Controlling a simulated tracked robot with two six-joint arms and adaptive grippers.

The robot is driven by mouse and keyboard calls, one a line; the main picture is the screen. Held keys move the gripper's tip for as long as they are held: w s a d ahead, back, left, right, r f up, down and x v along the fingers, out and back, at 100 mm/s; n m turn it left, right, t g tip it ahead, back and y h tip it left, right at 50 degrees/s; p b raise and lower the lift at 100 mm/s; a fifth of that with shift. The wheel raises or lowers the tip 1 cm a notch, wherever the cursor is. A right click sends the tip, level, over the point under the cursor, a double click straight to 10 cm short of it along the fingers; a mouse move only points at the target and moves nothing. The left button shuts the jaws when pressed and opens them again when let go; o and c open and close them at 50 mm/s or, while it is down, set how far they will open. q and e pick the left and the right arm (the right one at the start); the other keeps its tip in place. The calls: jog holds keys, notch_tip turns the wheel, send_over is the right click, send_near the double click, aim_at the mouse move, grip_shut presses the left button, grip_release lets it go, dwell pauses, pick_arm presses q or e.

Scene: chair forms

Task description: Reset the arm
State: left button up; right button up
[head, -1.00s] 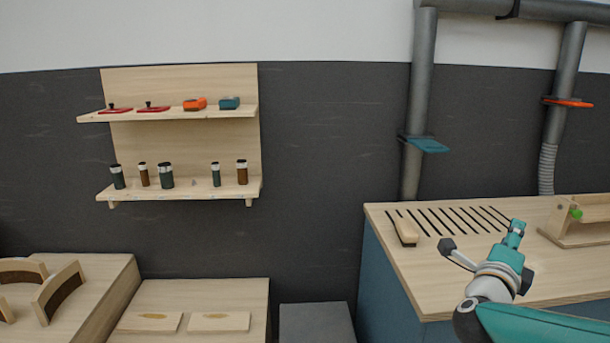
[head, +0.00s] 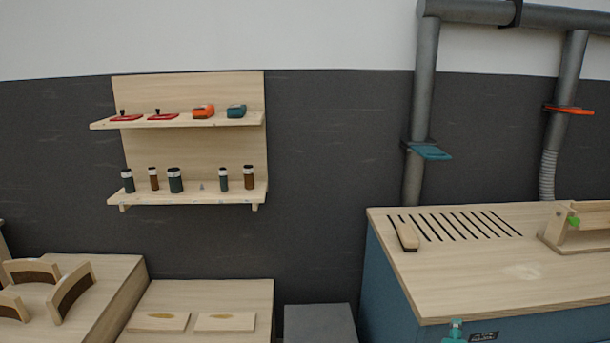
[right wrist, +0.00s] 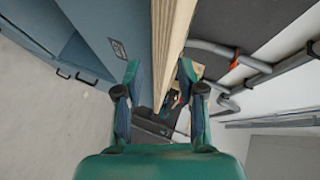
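My right gripper (right wrist: 163,100) shows in the right wrist view. Its two fingers stand apart with nothing between them, in front of the edge of the slotted bench. In the head view only a small teal tip of an arm (head: 455,331) shows at the bottom edge, below the front edge of the slotted bench (head: 480,268). My left gripper is in neither view.
A brush (head: 405,236) lies on the slotted bench, with a wooden fixture (head: 580,228) to its right. A wall shelf (head: 190,150) holds jars and small tools. Curved wooden parts (head: 70,292) stand on the low bench at left. Grey ducts (head: 420,110) run up the wall.

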jog(key=s+a+f+n+g+y+p, duration=0.1)
jog(key=s+a+f+n+g+y, duration=0.2)
jog(key=s+a+f, duration=0.45)
jog(key=s+a+f+n+g+y+p, duration=0.1)
jog(key=s+a+f+n+g+y, duration=0.25)
jog(key=f, duration=0.75)
jog(key=s+a+f+n+g+y, duration=0.2)
jog(key=s+a+n, duration=0.3)
jog(key=s, duration=0.5)
jog(key=s+a+f+n+g+y, duration=0.2)
jog(key=s+a+f+n+g, duration=0.1)
jog(key=s+n, duration=0.4)
jog(key=s+a+f, duration=0.1)
jog(key=s+a, duration=0.1)
jog(key=s, duration=0.1)
jog(key=shift+a+y, duration=0.35)
jog(key=shift+a, duration=0.05)
